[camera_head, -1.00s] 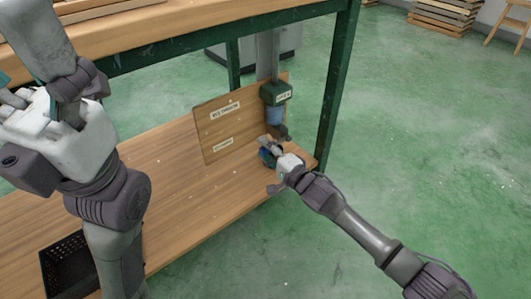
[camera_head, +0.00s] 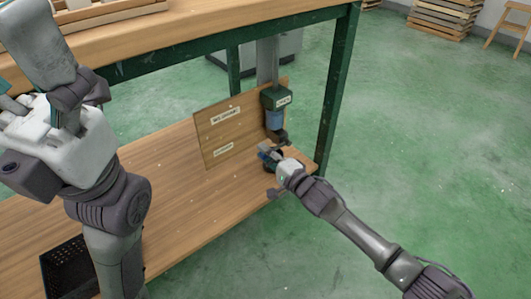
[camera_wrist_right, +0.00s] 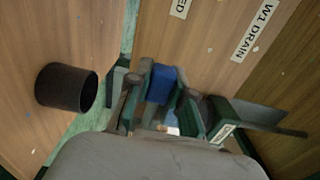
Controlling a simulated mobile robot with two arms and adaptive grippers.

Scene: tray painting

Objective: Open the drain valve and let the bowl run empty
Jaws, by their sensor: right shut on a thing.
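The filter unit has a green head (camera_head: 277,98) with a blue bowl (camera_head: 275,120) below it, in front of an upright wooden board. The dark drain valve (camera_head: 280,136) hangs under the bowl. My right gripper (camera_head: 266,153) is just below and left of it. In the right wrist view my fingers (camera_wrist_right: 162,100) close around a blue part (camera_wrist_right: 160,85), which looks like the drain valve's handle; the contact is partly hidden. A dark cup (camera_wrist_right: 68,88) stands on the shelf below. My left gripper (camera_head: 14,104) is at the left edge, its fingertips partly hidden.
A wooden shelf (camera_head: 165,190) lies under the bench, with a black perforated basket (camera_head: 68,265) at its near left. A green bench leg (camera_head: 335,95) stands right of the filter unit.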

